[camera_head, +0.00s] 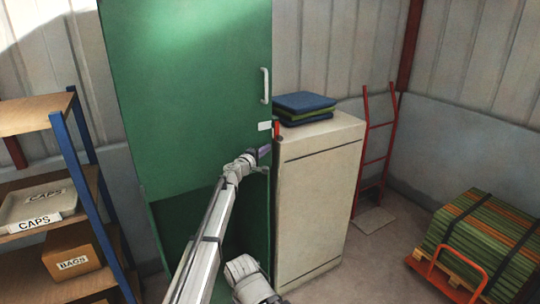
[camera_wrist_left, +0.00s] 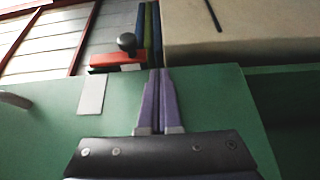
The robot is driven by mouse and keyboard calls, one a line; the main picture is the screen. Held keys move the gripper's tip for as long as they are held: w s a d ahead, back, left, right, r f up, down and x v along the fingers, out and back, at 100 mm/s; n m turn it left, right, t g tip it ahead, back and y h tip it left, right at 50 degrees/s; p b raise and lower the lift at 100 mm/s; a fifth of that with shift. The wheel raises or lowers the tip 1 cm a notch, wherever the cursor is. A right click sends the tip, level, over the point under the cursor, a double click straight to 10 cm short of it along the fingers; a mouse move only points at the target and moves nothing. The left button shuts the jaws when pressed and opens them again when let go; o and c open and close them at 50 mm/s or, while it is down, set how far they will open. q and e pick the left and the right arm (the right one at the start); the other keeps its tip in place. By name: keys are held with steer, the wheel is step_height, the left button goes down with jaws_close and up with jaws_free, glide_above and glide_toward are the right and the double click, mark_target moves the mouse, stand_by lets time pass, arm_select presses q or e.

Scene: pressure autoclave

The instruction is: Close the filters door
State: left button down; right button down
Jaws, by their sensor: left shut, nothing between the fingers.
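A tall green door panel (camera_head: 195,90) fills the upper middle of the head view, with a pale handle (camera_head: 265,85) and a small white label (camera_head: 265,126) near its right edge. The green panel (camera_wrist_left: 60,125) and label (camera_wrist_left: 92,95) also show in the wrist view. My left gripper (camera_head: 265,150) is at the panel's right edge, just below the label. Its purple fingers (camera_wrist_left: 159,98) are shut and empty, lying over the green surface with tips near its edge. I cannot tell whether they touch it. My right gripper is not in view.
A red part with a black knob (camera_wrist_left: 127,42) sits just beyond the green edge. A beige cabinet (camera_head: 318,200) with folded cloths (camera_head: 304,103) stands close right. A shelf (camera_head: 35,110) stands left; a red hand truck (camera_head: 375,155) and loaded cart (camera_head: 440,268) stand right.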

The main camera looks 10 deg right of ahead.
arm_select(q)
steer(key=shift+w+a+r, duration=0.1)
steer(key=shift+w+a, duration=0.05)
steer(key=shift+w, duration=0.15)
steer(key=shift+a, duration=0.1)
